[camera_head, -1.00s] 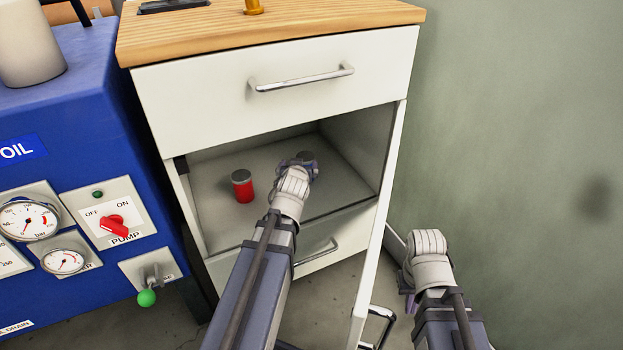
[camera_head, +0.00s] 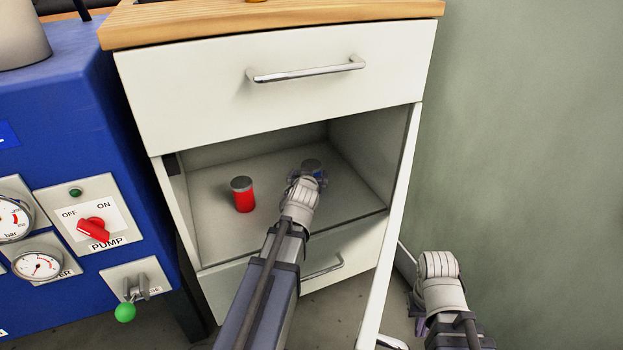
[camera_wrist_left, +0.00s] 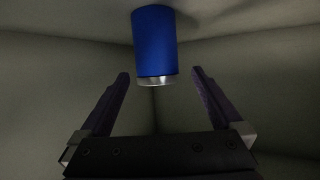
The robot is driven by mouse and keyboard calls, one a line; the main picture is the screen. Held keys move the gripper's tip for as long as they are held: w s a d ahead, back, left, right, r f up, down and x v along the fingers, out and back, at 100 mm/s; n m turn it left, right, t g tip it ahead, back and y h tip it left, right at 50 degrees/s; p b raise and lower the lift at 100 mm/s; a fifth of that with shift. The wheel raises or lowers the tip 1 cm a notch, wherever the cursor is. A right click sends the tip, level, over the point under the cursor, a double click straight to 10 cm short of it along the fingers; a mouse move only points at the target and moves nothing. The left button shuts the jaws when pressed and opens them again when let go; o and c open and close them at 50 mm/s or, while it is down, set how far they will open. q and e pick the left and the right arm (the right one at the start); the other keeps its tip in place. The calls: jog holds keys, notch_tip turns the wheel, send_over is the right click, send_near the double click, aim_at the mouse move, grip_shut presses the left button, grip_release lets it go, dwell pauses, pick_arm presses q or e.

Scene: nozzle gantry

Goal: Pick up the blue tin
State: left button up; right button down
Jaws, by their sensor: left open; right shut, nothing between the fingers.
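The blue tin (camera_head: 313,165) stands inside the open middle compartment of the white cabinet, mostly hidden behind my left gripper (camera_head: 307,180); its grey lid and a bit of blue show. In the left wrist view the blue tin (camera_wrist_left: 154,42) appears in line with the gap between the open fingers (camera_wrist_left: 160,74), at or just beyond their tips. The fingers do not visibly touch it. My right gripper (camera_head: 417,312) is shut and empty, low outside the cabinet, to the right of its open door; its fingers are mostly hidden.
A red tin (camera_head: 243,194) with a grey lid stands to the left of the blue tin on the same shelf. The closed upper drawer (camera_head: 200,95) is above the compartment. The open door (camera_head: 395,230) stands at right, and a blue pump unit (camera_head: 90,140) at left.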

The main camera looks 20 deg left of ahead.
aim_at(315, 164)
pick_arm(q)
jog(key=b+x, duration=0.2)
jog(key=x, duration=0.3)
jog(key=shift+w+d, duration=0.15)
grip_shut()
dwell(0.7)
